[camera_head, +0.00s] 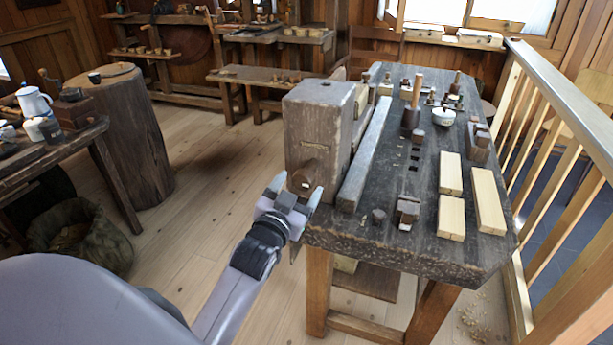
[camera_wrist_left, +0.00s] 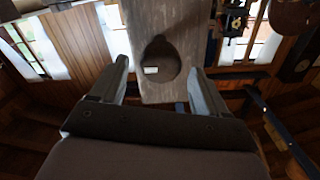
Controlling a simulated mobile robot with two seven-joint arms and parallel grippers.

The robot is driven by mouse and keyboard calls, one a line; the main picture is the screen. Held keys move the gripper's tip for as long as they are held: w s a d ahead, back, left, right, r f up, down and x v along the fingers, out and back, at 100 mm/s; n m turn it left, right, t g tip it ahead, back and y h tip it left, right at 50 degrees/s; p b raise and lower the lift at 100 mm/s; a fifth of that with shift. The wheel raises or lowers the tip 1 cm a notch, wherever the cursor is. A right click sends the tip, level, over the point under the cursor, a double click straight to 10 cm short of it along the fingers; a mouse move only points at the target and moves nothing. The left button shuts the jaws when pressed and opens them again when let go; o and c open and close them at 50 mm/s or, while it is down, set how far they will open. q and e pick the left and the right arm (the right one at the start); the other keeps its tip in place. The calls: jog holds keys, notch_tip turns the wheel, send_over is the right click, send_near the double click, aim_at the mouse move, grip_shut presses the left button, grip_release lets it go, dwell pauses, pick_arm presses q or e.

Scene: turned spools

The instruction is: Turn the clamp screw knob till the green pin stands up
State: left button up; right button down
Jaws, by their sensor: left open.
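The clamp screw knob (camera_head: 306,175) is a dark brown round wooden piece on the near face of the upright wooden vise jaw (camera_head: 318,125) at the bench's left end. In the left wrist view the knob (camera_wrist_left: 163,58) is dark and carries a small white mark. My left gripper (camera_head: 297,189) is open, its fingertips to either side of the knob. In the left wrist view the left gripper (camera_wrist_left: 158,68) shows gaps between both fingers and the knob. I cannot make out a green pin in either view. My right gripper is not in view.
The workbench (camera_head: 385,240) holds pale wood blocks (camera_head: 488,200), a white pot (camera_head: 444,116) and small tools. A railing (camera_head: 560,90) runs along its right.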

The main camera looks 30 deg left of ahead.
aim_at(306, 176)
pick_arm(q)
jog(key=shift+x, duration=2.7)
jog(key=c, duration=1)
